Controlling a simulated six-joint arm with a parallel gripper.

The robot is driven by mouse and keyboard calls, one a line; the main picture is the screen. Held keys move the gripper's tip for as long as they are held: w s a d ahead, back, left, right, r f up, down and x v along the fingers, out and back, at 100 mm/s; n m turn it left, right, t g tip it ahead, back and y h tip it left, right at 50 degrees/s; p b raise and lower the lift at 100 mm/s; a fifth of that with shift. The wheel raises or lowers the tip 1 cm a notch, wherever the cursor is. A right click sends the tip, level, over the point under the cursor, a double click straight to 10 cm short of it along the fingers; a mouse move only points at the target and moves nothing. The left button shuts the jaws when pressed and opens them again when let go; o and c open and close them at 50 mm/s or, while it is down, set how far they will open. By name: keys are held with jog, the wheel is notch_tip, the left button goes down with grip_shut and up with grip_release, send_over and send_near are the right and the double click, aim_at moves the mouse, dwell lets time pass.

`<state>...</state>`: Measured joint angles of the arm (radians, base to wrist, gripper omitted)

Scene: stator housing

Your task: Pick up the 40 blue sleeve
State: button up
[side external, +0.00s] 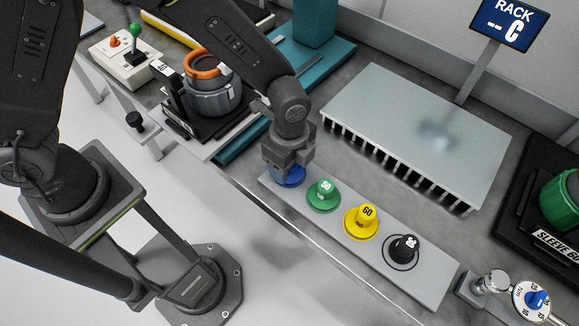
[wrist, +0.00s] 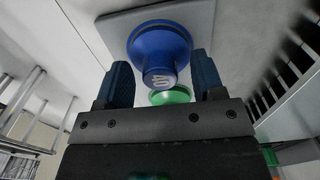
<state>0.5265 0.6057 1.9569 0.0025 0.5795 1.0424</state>
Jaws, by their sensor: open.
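The blue sleeve marked 40 (wrist: 160,52) sits at the end of the grey strip plate, and its flange shows in the side view (side external: 291,178) just below my gripper. My gripper (side external: 289,158) is over it, pointing down. In the wrist view the two fingers of my gripper (wrist: 165,82) are open, one on each side of the sleeve's narrow neck, with a gap visible on both sides. The sleeve's top is hidden by the gripper in the side view.
On the same plate (side external: 420,285) stand a green sleeve (side external: 323,194), a yellow sleeve marked 60 (side external: 361,221) and a black sleeve (side external: 403,250). A grey slotted rack (side external: 415,125) lies behind the row. A stator housing (side external: 212,95) with an orange ring stands at the left.

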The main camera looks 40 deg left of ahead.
jog(key=shift+f, duration=0.3)
jog(key=shift+c, duration=0.3)
jog(key=c, duration=1.1)
